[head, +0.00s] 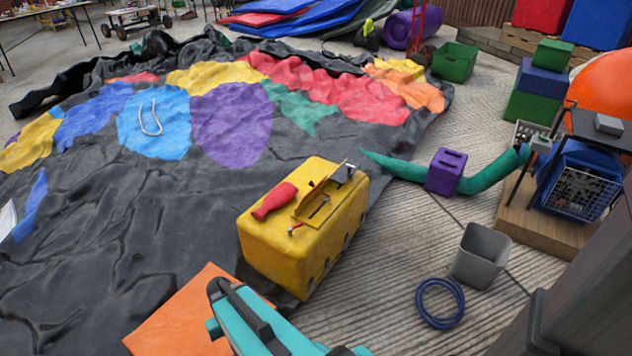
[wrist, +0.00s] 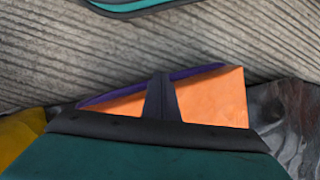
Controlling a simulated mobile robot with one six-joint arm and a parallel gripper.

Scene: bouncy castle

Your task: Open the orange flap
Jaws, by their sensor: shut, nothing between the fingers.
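The orange flap (head: 172,318) lies at the lower left in the head view, next to the dark deflated fabric. My teal arm covers its right part. In the wrist view the orange flap (wrist: 213,98) shows behind my fingers, with a purple strip along its far edge. My gripper (wrist: 162,82) is shut and empty, its dark fingers together in front of the orange surface. I cannot tell whether the fingertips touch the flap. The near part of the flap is hidden behind the gripper body. The fingertips cannot be made out in the head view.
A yellow box (head: 290,245) with tools on top stands just beyond my arm. The black, many-coloured castle fabric (head: 110,225) spreads left. A grey bin (head: 481,256) and a blue hose coil (head: 440,303) sit right. A teal tube (head: 490,178) with a purple block lies behind on concrete.

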